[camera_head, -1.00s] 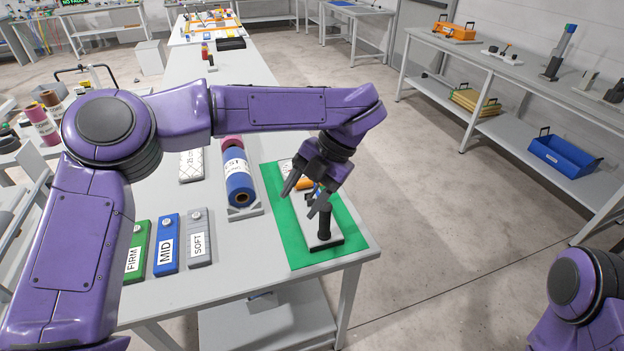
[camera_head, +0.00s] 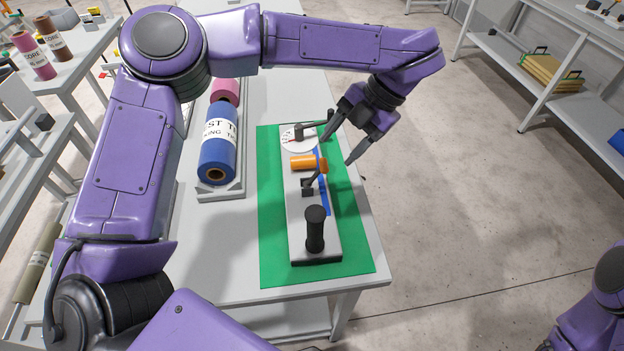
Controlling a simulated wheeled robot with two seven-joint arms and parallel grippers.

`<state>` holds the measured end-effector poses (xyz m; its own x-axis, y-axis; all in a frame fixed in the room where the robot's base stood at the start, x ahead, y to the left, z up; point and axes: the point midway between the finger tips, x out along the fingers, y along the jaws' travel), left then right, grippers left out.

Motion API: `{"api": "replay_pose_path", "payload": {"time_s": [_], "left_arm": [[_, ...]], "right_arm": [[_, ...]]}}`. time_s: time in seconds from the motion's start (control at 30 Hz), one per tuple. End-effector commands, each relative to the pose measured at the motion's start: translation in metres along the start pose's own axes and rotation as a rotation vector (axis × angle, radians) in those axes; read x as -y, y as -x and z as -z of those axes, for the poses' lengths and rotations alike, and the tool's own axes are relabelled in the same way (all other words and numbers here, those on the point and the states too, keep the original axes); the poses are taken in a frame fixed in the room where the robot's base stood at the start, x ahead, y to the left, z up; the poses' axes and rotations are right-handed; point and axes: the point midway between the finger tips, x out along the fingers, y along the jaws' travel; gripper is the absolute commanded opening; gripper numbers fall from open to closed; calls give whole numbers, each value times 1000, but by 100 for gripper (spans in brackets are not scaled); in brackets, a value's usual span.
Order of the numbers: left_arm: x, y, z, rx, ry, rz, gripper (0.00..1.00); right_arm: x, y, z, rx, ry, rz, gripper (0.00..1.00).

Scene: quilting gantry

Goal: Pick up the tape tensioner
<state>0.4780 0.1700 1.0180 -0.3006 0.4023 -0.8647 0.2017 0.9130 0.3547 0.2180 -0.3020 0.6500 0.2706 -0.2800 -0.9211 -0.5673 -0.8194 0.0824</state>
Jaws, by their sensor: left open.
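The tape tensioner (camera_head: 298,220) lies on a green mat (camera_head: 272,253) near the table's right front corner. It has a long pale base with a black upright handle at the near end, an orange roller, a blue strip, and a round white dial at the far end. My left gripper (camera_head: 334,150) is open above the tensioner's far right side, its fingers pointing down and spread apart. Nothing is between the fingers. My right arm shows only partly at the lower right, and its gripper is out of view.
A rack (camera_head: 222,188) with a blue roll (camera_head: 217,160) and a pink roll (camera_head: 225,90) stands left of the mat. The table's right edge (camera_head: 374,224) runs close beside the mat. Shelving (camera_head: 545,95) stands at the upper right across open floor.

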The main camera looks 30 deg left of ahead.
Motion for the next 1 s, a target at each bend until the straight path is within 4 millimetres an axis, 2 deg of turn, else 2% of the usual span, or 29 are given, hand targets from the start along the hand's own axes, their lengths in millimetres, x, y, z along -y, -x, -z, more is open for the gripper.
{"api": "replay_pose_path", "payload": {"time_s": [0.2, 0.37, 0.5, 0.6, 0.87, 0.97, 1.0], "left_arm": [[2, -38, 0, -3, -9, -1, 58], [3, -55, 2, 0, -12, -2, 58], [2, -79, 11, -2, -12, -1, 58], [2, -95, 9, 0, -9, -1, 58], [2, -101, 9, 1, -5, -1, 58], [2, -101, 9, 1, -5, -1, 29], [2, -101, 9, 1, -5, -1, 16]], "right_arm": [[0, 1, 0, 0, 0, 0, 43], [0, 3, 1, 0, 0, 0, 43], [-1, 11, 5, 0, 0, 0, 43], [-1, 11, 5, 0, 0, 0, 43], [-1, 11, 5, 0, 0, 0, 43], [-1, 11, 5, 0, 0, 0, 43], [-1, 11, 5, 0, 0, 0, 43]]}}
